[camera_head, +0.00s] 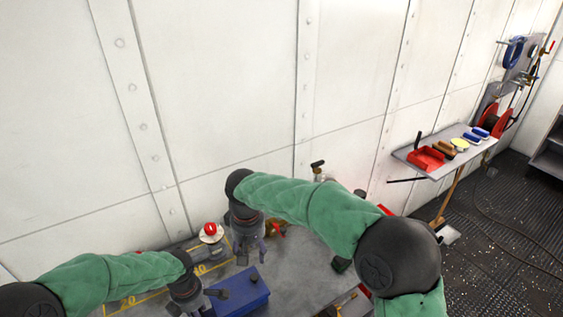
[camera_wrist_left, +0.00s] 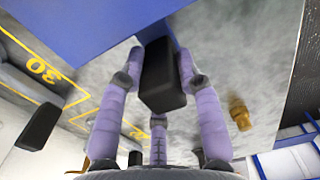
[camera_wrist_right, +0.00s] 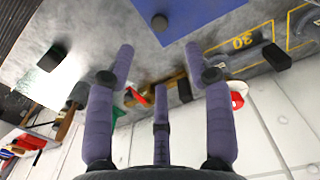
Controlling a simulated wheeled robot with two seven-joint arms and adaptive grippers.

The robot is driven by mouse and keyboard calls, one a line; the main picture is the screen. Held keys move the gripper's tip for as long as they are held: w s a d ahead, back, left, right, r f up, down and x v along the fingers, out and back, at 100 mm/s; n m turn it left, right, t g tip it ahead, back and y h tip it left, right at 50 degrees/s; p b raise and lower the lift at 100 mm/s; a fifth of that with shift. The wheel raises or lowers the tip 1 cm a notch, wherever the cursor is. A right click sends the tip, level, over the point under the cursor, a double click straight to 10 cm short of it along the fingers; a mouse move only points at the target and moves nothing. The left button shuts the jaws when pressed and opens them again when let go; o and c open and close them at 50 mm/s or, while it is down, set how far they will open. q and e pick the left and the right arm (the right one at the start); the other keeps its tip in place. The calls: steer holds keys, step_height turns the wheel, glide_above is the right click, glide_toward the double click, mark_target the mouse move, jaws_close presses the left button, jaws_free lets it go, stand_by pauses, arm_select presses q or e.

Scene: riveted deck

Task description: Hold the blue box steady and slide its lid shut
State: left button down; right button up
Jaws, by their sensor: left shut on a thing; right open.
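The blue box (camera_head: 243,296) stands on the grey bench at the bottom of the head view. A small dark knob (camera_head: 254,276) shows on its blue top; the knob also shows in the right wrist view (camera_wrist_right: 159,22). How far the lid is open cannot be told. My left gripper (camera_head: 203,296) is at the box's left side, shut on a black block-like handle (camera_wrist_left: 163,76) beside the blue wall (camera_wrist_left: 95,22). My right gripper (camera_head: 247,254) is open and empty, pointing down just beyond the box, apart from the knob.
A red-and-white round object (camera_head: 211,231) stands behind the grippers, near yellow floor markings (camera_head: 150,297) on the bench. A side shelf (camera_head: 410,154) with a red tray (camera_head: 426,159) is far right. Bare bench (camera_head: 300,262) lies right of the box.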

steer(key=shift+r, duration=2.05)
arm_select(q)
steer(key=c, duration=0.8)
jaws_free()
